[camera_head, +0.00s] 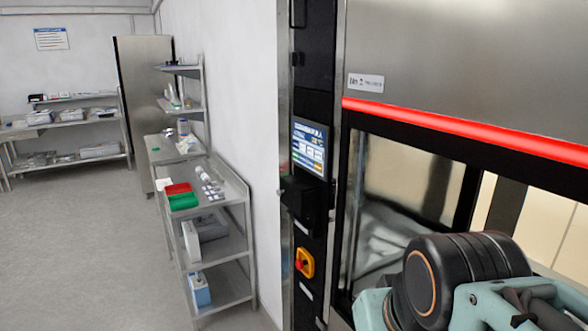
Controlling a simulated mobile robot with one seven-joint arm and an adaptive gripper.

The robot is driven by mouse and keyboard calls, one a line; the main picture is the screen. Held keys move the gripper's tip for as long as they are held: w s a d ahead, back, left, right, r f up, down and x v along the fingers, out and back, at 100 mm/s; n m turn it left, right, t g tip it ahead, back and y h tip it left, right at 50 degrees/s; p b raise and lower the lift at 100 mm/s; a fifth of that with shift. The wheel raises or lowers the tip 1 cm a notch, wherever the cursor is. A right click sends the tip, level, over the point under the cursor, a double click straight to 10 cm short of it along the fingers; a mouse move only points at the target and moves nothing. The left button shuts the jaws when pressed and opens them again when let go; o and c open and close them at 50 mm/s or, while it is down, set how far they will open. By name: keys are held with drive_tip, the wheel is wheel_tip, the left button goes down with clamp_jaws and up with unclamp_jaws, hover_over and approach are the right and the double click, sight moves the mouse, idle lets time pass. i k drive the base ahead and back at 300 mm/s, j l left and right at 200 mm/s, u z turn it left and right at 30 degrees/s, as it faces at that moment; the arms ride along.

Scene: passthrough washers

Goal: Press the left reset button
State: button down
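The washer's black control column (313,150) stands upright just right of the picture's middle. It carries a lit blue-and-white screen (310,149). Below the screen a dark box (303,201) juts out. Lower down is a yellow plate with a red knob (303,263). I cannot read any label that marks a reset button, so I cannot tell which control it is. Part of my arm, black and pale teal, fills the lower right corner, in front of the washer's glass and right of the column. My gripper's fingers cannot be made out, and nothing of mine visibly touches the column.
The washer's glass front (395,195) lies under a glowing red strip (460,127). A steel cart (222,244) with red and green trays stands left against the white wall. More shelves stand at the back left. The grey floor (90,240) at left is clear.

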sight(318, 167)
drive_tip(key=z, duration=0.95)
drive_tip(key=j+z, duration=0.3)
drive_tip(key=z, duration=0.15)
drive_tip(key=j+z, duration=0.4)
drive_tip(key=k+j+z, duration=0.1)
drive_tip(key=j+z, duration=0.15)
drive_tip(key=k+j+z, duration=0.1)
drive_tip(key=j+z, duration=0.15)
drive_tip(key=j, duration=0.15)
drive_tip(key=k+j, duration=0.15)
drive_tip(key=j, duration=0.25)
drive_tip(key=k+j+z, duration=0.15)
drive_tip(key=j, duration=0.3)
drive_tip(key=k+j, duration=0.2)
drive_tip(key=j, duration=0.2)
drive_tip(key=k+j+z, duration=0.15)
drive_tip(key=j, duration=0.25)
drive_tip(key=k+j+z, duration=0.25)
drive_tip(key=j, duration=0.15)
drive_tip(key=i, duration=0.1)
